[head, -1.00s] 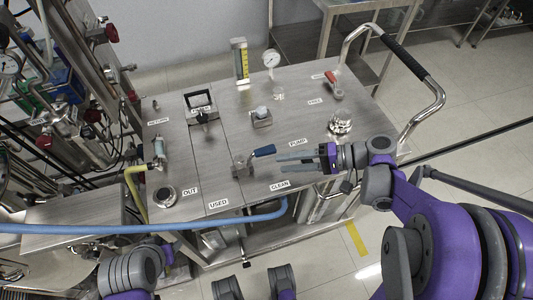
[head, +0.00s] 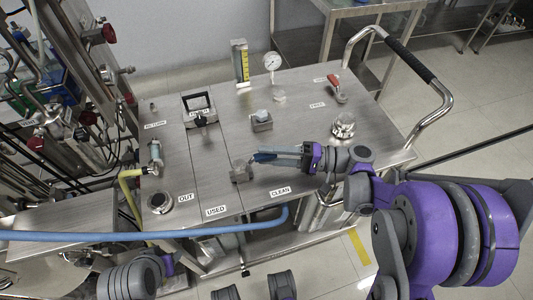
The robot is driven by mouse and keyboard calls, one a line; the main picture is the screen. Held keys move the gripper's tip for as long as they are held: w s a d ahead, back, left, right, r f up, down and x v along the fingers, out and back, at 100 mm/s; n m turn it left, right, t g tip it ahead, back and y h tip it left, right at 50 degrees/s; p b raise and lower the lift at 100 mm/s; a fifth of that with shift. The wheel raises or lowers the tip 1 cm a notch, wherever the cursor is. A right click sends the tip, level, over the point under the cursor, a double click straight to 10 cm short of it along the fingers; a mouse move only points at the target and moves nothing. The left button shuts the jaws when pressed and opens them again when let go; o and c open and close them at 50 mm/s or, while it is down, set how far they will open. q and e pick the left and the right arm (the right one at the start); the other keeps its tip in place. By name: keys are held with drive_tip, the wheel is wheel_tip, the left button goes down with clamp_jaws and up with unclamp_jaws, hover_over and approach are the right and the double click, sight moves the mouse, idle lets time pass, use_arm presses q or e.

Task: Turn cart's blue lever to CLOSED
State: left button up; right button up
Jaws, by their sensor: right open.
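The cart's blue lever (head: 264,157) sits on a small metal valve (head: 240,172) on the steel cart top, near its front middle. The handle points right and slightly up from the valve. My right gripper (head: 260,155) comes in from the right with its fingers open along the lever, which shows partly between and beside them. I cannot tell whether the fingers touch it. The gripper hides part of the handle. No CLOSED mark is readable. My left arm shows at the bottom left, but its gripper is not in view.
The cart top (head: 215,150) also carries a red lever (head: 335,83), a gauge (head: 272,61), a black-handled clamp (head: 200,110) and a round cap (head: 343,125). A blue hose (head: 150,236) crosses the front. Piping crowds the left; a push handle (head: 410,60) stands right.

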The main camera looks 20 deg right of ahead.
drive_tip(key=shift+w+a, duration=0.15)
drive_tip(key=shift+a, duration=0.3)
drive_tip(key=shift+c, duration=0.3)
clamp_jaws()
idle(0.9)
